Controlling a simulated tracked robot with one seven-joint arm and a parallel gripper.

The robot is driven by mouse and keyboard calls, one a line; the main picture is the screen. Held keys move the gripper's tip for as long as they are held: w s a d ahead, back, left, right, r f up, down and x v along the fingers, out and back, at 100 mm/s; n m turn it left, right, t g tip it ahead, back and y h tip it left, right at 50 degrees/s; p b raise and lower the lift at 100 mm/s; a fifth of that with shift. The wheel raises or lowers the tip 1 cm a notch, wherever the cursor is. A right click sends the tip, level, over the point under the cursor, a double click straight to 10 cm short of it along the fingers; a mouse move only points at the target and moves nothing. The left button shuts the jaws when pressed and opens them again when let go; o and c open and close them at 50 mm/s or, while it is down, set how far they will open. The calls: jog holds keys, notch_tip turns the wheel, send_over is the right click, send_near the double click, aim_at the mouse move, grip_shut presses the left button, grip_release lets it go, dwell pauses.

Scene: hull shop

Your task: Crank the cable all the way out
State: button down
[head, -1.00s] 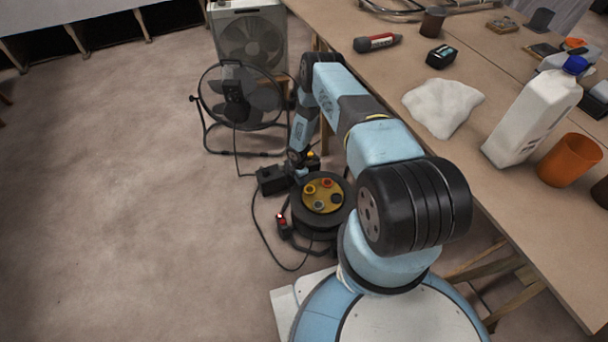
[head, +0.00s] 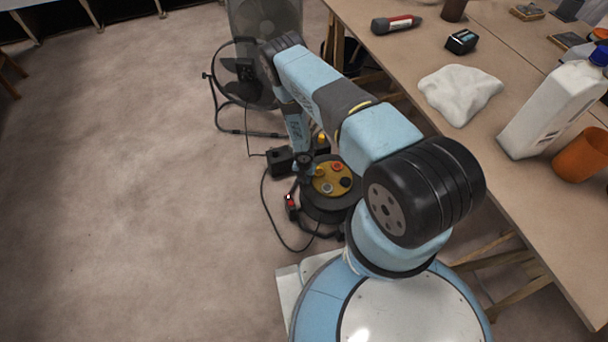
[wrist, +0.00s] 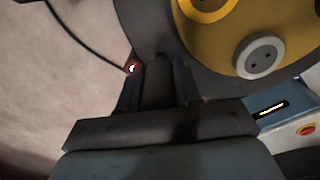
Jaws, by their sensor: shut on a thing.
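The cable reel (head: 325,212) stands on the floor as a black drum with a yellow socket face (head: 334,183). In the wrist view that yellow face (wrist: 215,35) fills the upper right, with a grey socket on it. My gripper (head: 303,172) points down at the reel's left edge. In the wrist view my gripper (wrist: 157,82) is shut on a dark upright post, seemingly the crank handle (wrist: 157,70). The handle's lower end is hidden. The black cable (head: 265,210) loops on the floor left of the reel.
A small block with a red light (head: 291,203) sits left of the reel. A black box (head: 280,160) and a floor fan (head: 245,80) stand behind. The workbench (head: 480,150) with a bottle, cloth and cup runs along the right. The left floor is clear.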

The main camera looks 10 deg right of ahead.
jog(key=shift+s+d+n, duration=0.1)
jog(key=shift+s+n, duration=0.4)
jog(key=shift+s, duration=0.1)
jog(key=c, duration=0.8)
grip_release()
notch_tip(320, 180, up, 14)
jog(key=shift+f, duration=0.15)
dwell(0.5)
